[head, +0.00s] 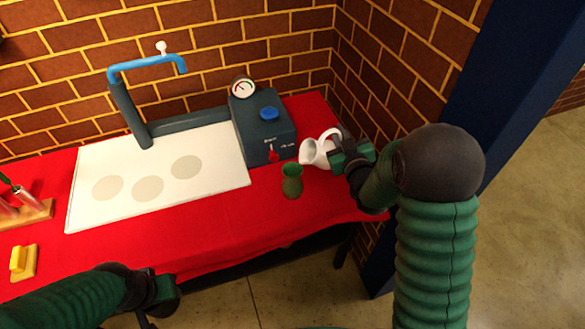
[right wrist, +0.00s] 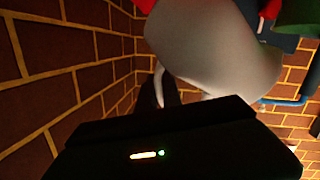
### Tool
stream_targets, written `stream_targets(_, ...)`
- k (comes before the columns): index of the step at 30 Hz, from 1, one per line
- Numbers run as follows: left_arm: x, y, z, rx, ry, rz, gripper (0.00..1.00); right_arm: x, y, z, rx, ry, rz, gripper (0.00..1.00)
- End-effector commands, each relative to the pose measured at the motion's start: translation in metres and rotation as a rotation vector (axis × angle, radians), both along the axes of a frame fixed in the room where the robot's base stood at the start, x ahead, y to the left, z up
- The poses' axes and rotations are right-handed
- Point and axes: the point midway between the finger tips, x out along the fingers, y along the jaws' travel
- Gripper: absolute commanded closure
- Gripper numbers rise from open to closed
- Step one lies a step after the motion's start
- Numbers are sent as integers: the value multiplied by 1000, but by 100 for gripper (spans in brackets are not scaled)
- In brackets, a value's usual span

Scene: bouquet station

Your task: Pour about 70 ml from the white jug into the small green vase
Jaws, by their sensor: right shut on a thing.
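The white jug (head: 319,151) is at the right end of the red-covered table, tilted with its mouth toward the left. My right gripper (head: 343,155) is shut on the jug from the right. In the right wrist view the jug (right wrist: 215,50) fills the upper middle, its contents hidden. The small green vase (head: 292,182) stands upright on the red cloth, below and left of the jug's mouth. I cannot see any stream between them. A green shape at the top right of the wrist view may be the vase. My left gripper (head: 155,305) is at the front edge; its fingers are unclear.
A dark machine (head: 262,130) with a gauge and blue knob stands just behind the vase. A white board (head: 215,180) with several round spots lies left, below a blue tap (head: 147,63). A wooden rack (head: 30,214) and yellow block (head: 21,260) are far left. Brick walls close the back and right.

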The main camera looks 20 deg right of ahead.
Motion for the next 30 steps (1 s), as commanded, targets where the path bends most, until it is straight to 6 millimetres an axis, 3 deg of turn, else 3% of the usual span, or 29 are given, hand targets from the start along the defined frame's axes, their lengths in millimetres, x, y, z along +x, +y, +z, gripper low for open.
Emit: stream_targets(30, 0, 0, 6, 0, 0, 0, 64, 0, 7, 14, -106, -13, 2, 100)
